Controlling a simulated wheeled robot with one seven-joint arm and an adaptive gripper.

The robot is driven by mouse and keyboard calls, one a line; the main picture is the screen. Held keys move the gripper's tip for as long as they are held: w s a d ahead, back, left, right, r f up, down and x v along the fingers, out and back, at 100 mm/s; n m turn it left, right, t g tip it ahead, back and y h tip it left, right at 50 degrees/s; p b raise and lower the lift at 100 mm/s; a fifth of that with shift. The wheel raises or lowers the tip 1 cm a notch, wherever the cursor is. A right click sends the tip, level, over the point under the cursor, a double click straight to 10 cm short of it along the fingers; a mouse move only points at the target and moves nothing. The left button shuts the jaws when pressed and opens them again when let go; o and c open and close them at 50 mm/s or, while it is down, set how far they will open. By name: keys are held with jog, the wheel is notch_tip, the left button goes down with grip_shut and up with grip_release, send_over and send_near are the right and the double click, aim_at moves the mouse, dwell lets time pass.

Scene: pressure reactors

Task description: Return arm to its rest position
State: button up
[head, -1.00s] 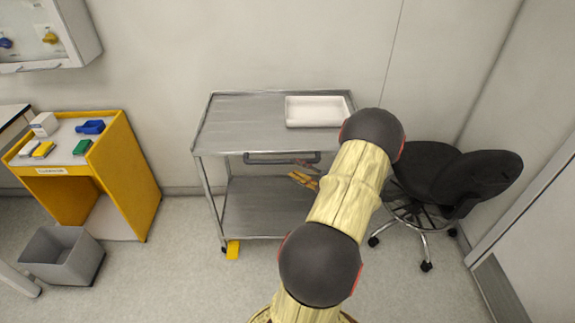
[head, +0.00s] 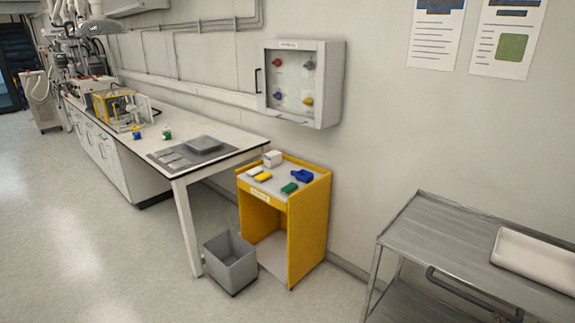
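My arm and my gripper are out of the head view now, so the gripper's opening and anything in it are hidden. The head view shows the grey metal cart (head: 440,238) at the lower right, with a white tray (head: 537,258) on its top shelf.
A yellow stand (head: 309,230) holds small blue, green, yellow and white items. A grey bin (head: 230,262) stands on the floor before it. A long white bench (head: 228,155) with equipment runs along the wall. A wall cabinet (head: 328,85) hangs above. The floor at left (head: 80,220) is clear.

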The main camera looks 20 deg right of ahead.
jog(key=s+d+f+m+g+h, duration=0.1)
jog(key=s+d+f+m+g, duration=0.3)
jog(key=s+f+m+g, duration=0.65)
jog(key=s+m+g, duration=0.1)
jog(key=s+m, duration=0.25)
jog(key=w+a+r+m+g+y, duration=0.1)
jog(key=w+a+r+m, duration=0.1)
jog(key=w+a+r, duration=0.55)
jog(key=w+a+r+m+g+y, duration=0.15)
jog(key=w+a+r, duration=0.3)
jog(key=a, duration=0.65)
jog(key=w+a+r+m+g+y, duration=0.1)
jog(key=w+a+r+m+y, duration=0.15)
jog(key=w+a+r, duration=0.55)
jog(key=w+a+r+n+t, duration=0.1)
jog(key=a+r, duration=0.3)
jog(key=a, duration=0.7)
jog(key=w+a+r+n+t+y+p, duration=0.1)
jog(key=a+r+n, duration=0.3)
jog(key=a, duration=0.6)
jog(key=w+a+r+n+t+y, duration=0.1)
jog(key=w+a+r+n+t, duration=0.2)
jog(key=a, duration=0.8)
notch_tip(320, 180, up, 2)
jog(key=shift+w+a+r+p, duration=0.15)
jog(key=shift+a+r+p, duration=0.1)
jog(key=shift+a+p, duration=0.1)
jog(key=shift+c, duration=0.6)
